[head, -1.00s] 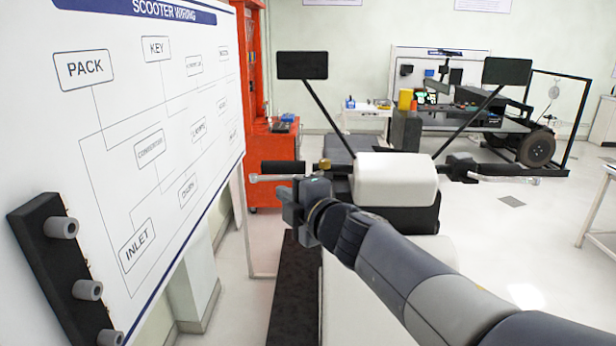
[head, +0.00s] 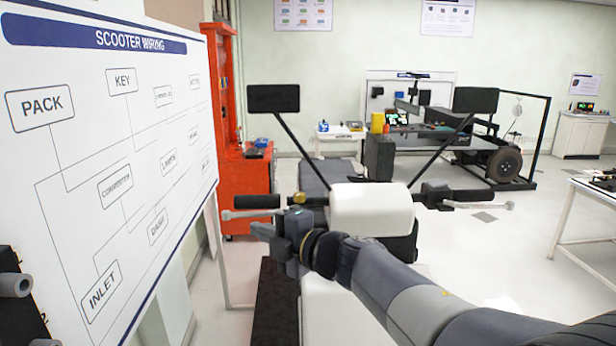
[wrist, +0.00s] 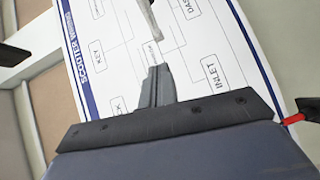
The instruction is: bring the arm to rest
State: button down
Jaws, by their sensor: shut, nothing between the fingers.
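My gripper (head: 268,232) shows in the head view at the end of my outstretched arm, left of the scooter's white front (head: 371,212) and below its left handlebar grip. In the wrist view my gripper's fingers (wrist: 158,62) point toward the scooter wiring board (wrist: 205,25). They are shut and hold nothing. The board (head: 150,75) stands to the left of my gripper in the head view, and a gap of floor shows between them. Part of the board is hidden behind the gripper body in the wrist view.
Scooter handlebars with mirrors (head: 273,98) stand close beyond my gripper. A black block with round pegs (head: 18,290) is at the lower left. A red cabinet (head: 245,190) stands behind. A white table (head: 590,195) is at the right, with clear floor (head: 500,260) before it.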

jog(key=v, duration=0.4)
jog(key=shift+s+d, duration=0.25)
jog(key=shift+d, duration=0.1)
jog(key=shift+w+a, duration=0.1)
jog(key=shift+a, duration=0.05)
